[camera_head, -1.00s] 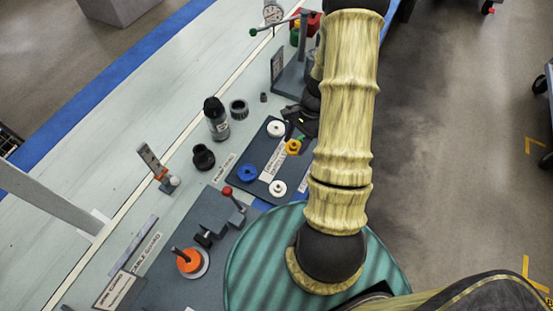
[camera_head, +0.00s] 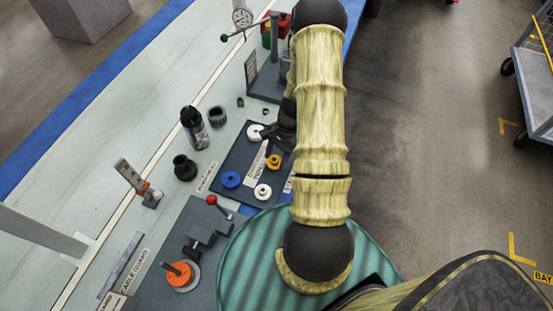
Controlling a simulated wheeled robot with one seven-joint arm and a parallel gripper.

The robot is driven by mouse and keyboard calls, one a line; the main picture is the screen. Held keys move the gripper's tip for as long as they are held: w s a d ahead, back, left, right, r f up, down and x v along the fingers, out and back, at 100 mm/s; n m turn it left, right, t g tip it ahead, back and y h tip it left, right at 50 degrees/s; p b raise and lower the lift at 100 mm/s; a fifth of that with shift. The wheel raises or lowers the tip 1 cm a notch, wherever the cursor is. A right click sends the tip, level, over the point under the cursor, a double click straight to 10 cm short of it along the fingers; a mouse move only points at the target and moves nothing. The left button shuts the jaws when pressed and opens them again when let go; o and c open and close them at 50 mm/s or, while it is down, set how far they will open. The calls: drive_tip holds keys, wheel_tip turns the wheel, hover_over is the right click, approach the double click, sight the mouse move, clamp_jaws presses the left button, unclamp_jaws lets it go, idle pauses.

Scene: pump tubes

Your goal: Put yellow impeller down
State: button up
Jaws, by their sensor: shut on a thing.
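The yellow impeller (camera_head: 273,161) is at the right edge of the dark mat (camera_head: 217,189), close to the mat's surface. I cannot tell whether it touches the mat. My dark gripper (camera_head: 276,148) is just above it in the picture, shut on it. My arm hides part of the gripper and the mat's right side. On the mat, a white impeller (camera_head: 256,131) is at the upper left of the gripper. A blue impeller (camera_head: 231,180) is to the left of the yellow one, and another white one (camera_head: 262,191) is below it.
A black bottle (camera_head: 194,130) and black fittings (camera_head: 185,167) stand left of the mat. A red-knobbed lever (camera_head: 213,201) and an orange part (camera_head: 180,273) are nearer me. A post with a gauge (camera_head: 241,17) stands at the back. A teal round surface (camera_head: 250,265) is below my arm.

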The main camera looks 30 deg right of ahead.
drive_tip(key=shift+f, duration=1.15)
drive_tip(key=shift+f, duration=0.15)
drive_tip(key=o, duration=1.2)
drive_tip(key=v, duration=1.2)
drive_tip(key=shift+r, duration=0.25)
